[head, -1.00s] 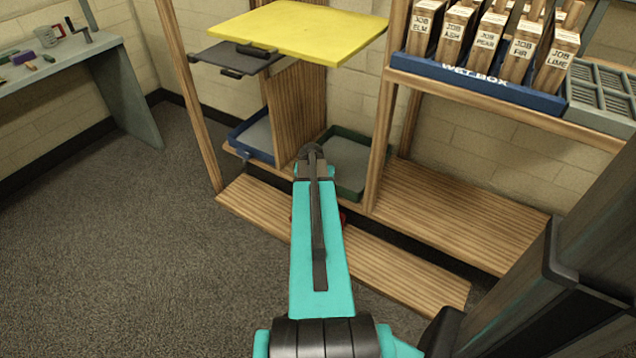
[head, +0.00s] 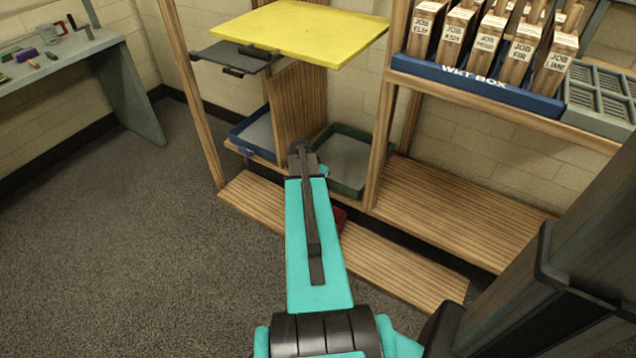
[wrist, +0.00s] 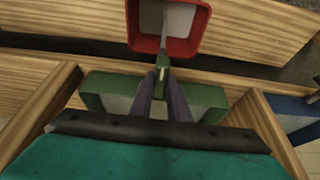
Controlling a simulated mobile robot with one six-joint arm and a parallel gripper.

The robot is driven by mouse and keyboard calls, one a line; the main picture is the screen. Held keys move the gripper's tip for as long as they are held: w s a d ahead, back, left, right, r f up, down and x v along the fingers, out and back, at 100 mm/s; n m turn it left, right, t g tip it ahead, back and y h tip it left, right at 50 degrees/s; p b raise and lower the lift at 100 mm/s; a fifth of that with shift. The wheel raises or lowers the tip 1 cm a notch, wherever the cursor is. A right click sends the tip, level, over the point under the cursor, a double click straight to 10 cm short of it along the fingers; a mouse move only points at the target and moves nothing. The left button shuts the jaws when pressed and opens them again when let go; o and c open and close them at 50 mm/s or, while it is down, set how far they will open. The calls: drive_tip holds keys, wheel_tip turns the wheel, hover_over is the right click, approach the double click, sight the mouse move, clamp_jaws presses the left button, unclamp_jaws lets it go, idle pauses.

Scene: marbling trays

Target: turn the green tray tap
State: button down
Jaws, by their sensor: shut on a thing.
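The green tray (head: 345,165) sits on the low shelf, just right of the wooden divider. It also shows in the wrist view (wrist: 101,84), on both sides of the fingers. The green tray tap (wrist: 162,61) shows as a small pale and green piece between the fingertips in the wrist view; my arm hides it in the head view. My gripper (wrist: 162,78) is shut on the tap at the tray's front. Its fingers cover much of the tap, so its exact angle is hard to tell.
A red bucket (wrist: 143,46) stands below the tap, partly behind my arm in the head view (head: 341,217). A blue tray (head: 240,133) lies left of the divider. A yellow board (head: 300,30) is above. Low wooden planks and posts surround the spot; open floor lies left.

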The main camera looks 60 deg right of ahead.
drive_tip(key=c, duration=1.7)
unclamp_jaws()
drive_tip(key=shift+r, duration=0.15)
drive_tip(key=p+v, duration=0.2)
drive_tip(key=v, duration=1.1)
drive_tip(key=shift+a+r+p, duration=0.1)
drive_tip(key=shift+r+p, duration=0.15)
drive_tip(key=shift+p, duration=0.15)
